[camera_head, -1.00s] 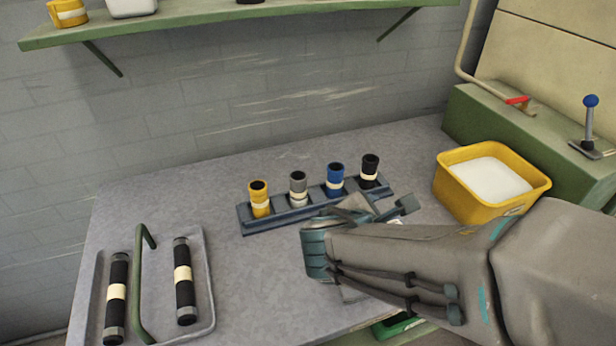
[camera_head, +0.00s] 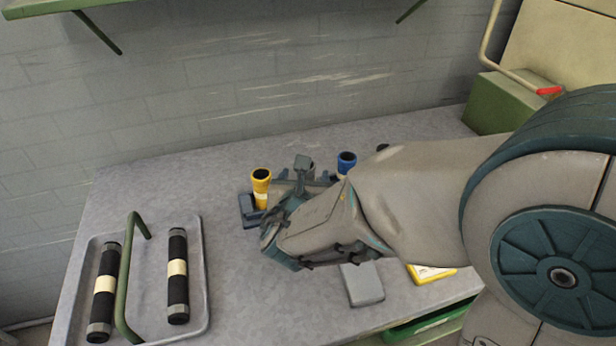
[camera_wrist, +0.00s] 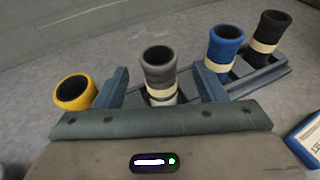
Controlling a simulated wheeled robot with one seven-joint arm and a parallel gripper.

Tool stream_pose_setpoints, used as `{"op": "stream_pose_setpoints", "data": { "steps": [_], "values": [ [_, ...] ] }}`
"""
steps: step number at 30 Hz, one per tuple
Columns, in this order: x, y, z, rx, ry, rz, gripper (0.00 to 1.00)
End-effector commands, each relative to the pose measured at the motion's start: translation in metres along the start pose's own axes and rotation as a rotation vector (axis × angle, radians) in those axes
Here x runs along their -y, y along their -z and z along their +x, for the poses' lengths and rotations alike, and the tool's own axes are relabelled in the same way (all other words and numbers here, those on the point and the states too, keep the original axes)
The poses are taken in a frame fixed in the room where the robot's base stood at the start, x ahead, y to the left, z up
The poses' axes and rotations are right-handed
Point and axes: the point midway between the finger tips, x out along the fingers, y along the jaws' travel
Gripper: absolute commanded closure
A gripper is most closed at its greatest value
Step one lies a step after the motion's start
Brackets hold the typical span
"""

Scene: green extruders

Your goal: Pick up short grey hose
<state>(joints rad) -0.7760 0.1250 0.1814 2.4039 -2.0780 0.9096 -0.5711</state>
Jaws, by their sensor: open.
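The short grey hose (camera_wrist: 159,68) stands upright in the rack, with a cream band around it, in the wrist view. My gripper (camera_wrist: 162,88) is open, with one finger to the left of the grey hose and one to the right; whether either touches it I cannot tell. In the head view my gripper (camera_head: 292,180) is over the rack (camera_head: 249,212) and hides the grey hose. The rack also shows in the wrist view (camera_wrist: 262,78).
A yellow hose (camera_head: 261,187) stands left of my gripper, and a blue hose (camera_head: 346,163) right of it. A black hose (camera_wrist: 271,35) stands at the rack's right end. A tray (camera_head: 205,290) with two long black hoses lies at the left. A grey block (camera_head: 362,284) lies near the front.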

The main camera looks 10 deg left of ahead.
Motion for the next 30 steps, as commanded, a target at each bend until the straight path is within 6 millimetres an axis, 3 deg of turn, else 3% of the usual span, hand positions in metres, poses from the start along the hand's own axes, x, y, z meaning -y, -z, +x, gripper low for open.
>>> {"op": "stream_pose_setpoints", "data": {
  "steps": [5, 15, 23, 28, 29, 30],
  "values": [
    [0.000, -0.002, 0.012, 0.000, 0.002, 0.002, 0.35],
    [0.000, -0.004, 0.054, 0.000, 0.002, 0.002, 0.35],
    [-0.001, -0.004, 0.056, 0.001, 0.001, 0.002, 0.35],
    [-0.001, -0.004, 0.056, 0.001, 0.001, 0.002, 0.80],
    [-0.001, -0.004, 0.056, 0.001, 0.001, 0.002, 0.86],
    [-0.001, -0.004, 0.056, 0.001, 0.001, 0.002, 0.86]
  ]
}}
